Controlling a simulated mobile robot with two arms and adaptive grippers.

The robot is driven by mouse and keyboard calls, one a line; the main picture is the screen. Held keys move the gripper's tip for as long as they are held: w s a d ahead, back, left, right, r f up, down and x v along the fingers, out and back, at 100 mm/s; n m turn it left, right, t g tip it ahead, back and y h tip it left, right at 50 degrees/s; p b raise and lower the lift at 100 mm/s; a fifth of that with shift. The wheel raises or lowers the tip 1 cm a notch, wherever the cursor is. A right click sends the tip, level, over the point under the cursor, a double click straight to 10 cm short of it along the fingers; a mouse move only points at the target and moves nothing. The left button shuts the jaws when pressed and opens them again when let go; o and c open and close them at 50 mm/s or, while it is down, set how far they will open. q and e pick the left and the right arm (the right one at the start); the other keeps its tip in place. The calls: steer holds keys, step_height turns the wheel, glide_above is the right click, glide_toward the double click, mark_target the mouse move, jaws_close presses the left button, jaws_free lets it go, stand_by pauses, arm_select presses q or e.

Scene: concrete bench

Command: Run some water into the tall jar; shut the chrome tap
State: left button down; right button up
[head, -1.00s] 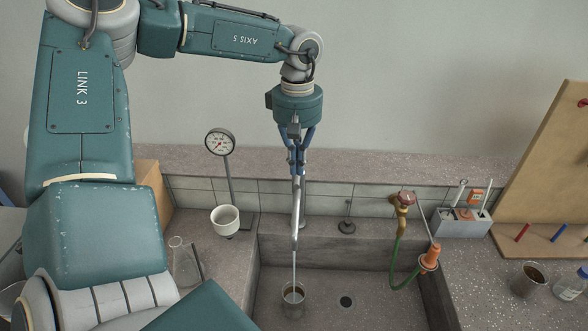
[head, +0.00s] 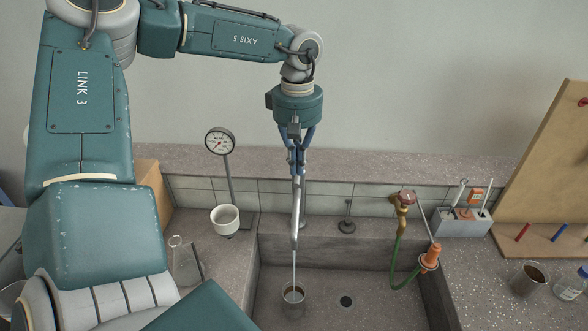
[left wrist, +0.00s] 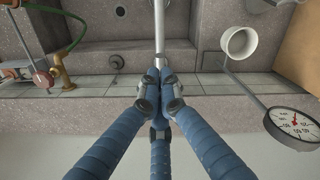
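The chrome tap (head: 296,220) stands at the back of the sink, and its spout also shows in the left wrist view (left wrist: 160,25). A thin stream runs from its spout into a jar (head: 293,296) standing in the sink below. The jar is greyish with a brownish inside; its fill level is hard to tell. My left gripper (head: 297,170) is over the top of the tap, its blue fingers drawn together; they also meet in the left wrist view (left wrist: 159,82). The fingers hide the tap's handle, so I cannot see anything gripped between them. My right gripper is out of view.
A dial gauge (head: 219,142) on a stand with a white cup (head: 225,219) is left of the tap. A brass tap (head: 402,208) with a green hose (head: 394,262) is to the right. A drain (head: 345,301) lies beside the jar. A beaker (head: 528,278) stands on the right bench.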

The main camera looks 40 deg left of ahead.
mark_target(297, 180)
arm_select(q)
step_height(297, 180, down, 4)
steer(key=b, duration=0.2)
steer(key=shift+r+b, duration=0.25)
steer(key=shift+b, duration=0.1)
steer(key=shift+r+p, duration=1.75)
steer(key=shift+r, duration=1.4)
steer(key=shift+f, duration=0.1)
